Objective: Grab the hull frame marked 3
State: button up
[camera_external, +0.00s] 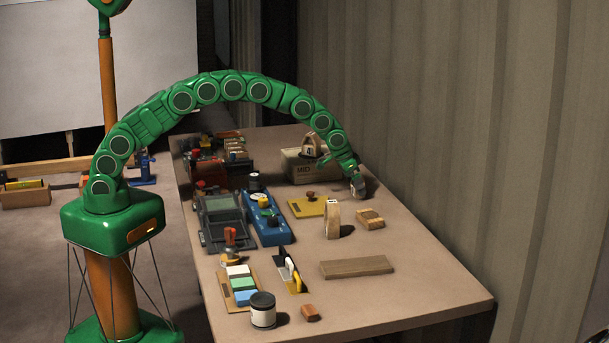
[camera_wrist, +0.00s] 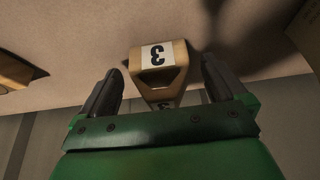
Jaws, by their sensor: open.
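The hull frame marked 3 (camera_wrist: 178,75) is a pale wooden arch with a white label and a black 3, upside down in the wrist view. It appears in the gap between my open fingers (camera_wrist: 160,66), with no visible contact. In the external view, a wooden frame with a small unreadable label (camera_external: 332,220), apparently the same one, stands upright on the table. My gripper (camera_external: 358,190) is above and to the right of it there, apart from it. Another frame (camera_external: 311,145), whose label looks like a 4, is on the cardboard box.
A cardboard box (camera_external: 299,168) marked MID stands behind. A small wooden block (camera_external: 370,218) sits right of the frame, and a wooden plank (camera_external: 356,267) lies in front. The table's right front is clear.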

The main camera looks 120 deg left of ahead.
jog(key=shift+w+a+f, duration=0.15)
jog(key=shift+f, duration=0.25)
jog(key=c, duration=1.1)
jog(key=shift+c, duration=0.2)
jog(key=shift+r, duration=1.8)
jog(key=s+d+r, duration=0.8)
jog(key=s+r, duration=0.1)
jog(key=s, duration=0.2)
jog(key=shift+d+r, duration=0.2)
jog(key=shift+d, duration=0.1)
